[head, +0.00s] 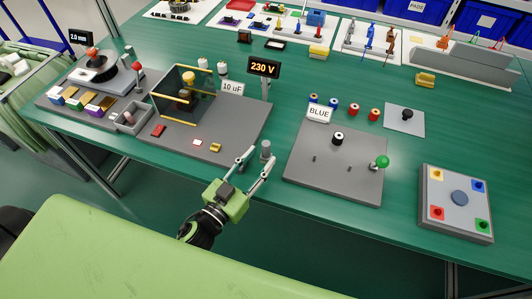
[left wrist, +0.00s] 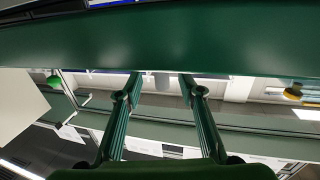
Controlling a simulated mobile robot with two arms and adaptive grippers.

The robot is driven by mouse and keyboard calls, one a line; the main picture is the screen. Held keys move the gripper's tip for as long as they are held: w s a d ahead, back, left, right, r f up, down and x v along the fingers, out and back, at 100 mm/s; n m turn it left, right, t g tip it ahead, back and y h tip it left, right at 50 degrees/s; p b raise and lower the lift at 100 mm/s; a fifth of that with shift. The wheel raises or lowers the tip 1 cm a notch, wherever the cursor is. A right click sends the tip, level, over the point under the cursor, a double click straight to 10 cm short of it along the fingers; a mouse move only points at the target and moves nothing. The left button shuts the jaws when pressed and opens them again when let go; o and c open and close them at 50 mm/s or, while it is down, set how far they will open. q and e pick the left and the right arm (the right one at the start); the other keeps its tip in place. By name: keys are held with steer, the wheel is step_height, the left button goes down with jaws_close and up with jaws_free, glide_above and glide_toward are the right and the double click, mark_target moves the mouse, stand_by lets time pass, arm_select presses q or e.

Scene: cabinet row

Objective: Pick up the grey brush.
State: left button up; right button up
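I cannot single out a grey brush with certainty. A small grey upright cylinder (head: 266,149) stands near the front right corner of the left grey board (head: 225,146). My left gripper (head: 258,160) is open and empty, at the table's front edge, with its fingertips close to this cylinder. Whether a finger touches the cylinder I cannot tell. In the left wrist view the two fingers (left wrist: 158,88) are spread apart, with a blurry grey shape beyond them. My right gripper is not in view.
The left board carries a yellow-framed clear box (head: 184,93), a red block (head: 158,130) and a yellow block (head: 216,147). A four-colour box (head: 456,203) is further right.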

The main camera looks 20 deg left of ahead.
mark_target(264, 153)
arm_select(q)
steer(key=x, duration=0.4)
steer(key=shift+w, duration=0.3)
steer(key=shift+c, duration=0.4)
jaws_close()
steer(key=shift+r, duration=0.1)
